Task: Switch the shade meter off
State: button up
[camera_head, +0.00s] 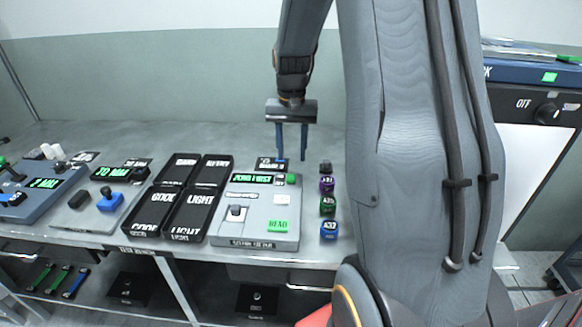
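A grey meter with a lit green display (250,179), apparently the shade meter, lies on the bench in the middle. Its display seems to read "ZERO FIRST". It has a dark switch or knob (236,212) on its left, a green READ button (279,226) at lower right, and a small green knob (291,179) at upper right. I cannot tell which control is the power switch. My gripper (291,157) points down above or behind the meter's far right edge. Its two blue-grey fingers are apart with nothing visible between them.
Black trays labelled GOOD and LIGHT (193,216) stand left of the meter. Several small coloured blocks (329,205) stand in a column to its right. A grey device with a blue knob (110,202) sits further left. A small black sign (270,163) lies behind the meter.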

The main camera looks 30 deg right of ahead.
aim_at(291, 175)
jog(key=shift+a+f+p, duration=0.15)
jog(key=shift+f+p, duration=0.5)
jog(key=shift+f, duration=2.35)
